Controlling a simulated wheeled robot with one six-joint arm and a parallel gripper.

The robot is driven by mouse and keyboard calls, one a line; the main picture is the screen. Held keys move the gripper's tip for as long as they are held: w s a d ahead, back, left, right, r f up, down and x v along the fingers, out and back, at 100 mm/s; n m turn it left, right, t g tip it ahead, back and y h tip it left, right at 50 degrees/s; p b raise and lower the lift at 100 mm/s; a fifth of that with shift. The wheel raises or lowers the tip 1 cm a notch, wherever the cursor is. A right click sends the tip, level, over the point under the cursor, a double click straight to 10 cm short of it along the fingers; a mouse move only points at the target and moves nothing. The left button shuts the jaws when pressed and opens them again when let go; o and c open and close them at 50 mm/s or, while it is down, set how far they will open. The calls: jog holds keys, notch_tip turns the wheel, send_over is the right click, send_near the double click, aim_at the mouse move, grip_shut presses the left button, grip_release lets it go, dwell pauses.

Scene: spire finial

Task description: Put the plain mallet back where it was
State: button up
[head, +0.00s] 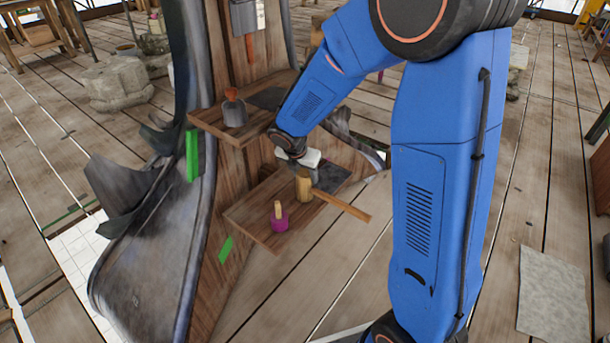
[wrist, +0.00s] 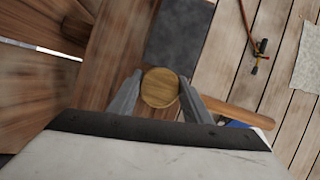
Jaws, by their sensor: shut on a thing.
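The plain mallet (head: 304,187) is pale wood, with its head upright and its handle (head: 343,205) sticking out to the right past the edge of the lower shelf (head: 250,217). My gripper (head: 308,177) is at the mallet's head, partly hidden behind it in the head view. In the wrist view the mallet's round head (wrist: 160,88) sits between the two fingers of my gripper (wrist: 161,92), which are shut on it. The handle (wrist: 235,115) runs to the right there. I cannot tell whether the mallet touches the shelf.
A purple-headed tool with a wooden handle (head: 280,218) stands on the lower shelf, front left of the mallet. A dark grey patch (head: 332,178) lies behind the mallet. The upper shelf (head: 208,121) holds a grey tool with an orange handle (head: 234,110).

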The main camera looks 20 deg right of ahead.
jog(key=shift+f, duration=0.25)
jog(key=o, duration=1.4)
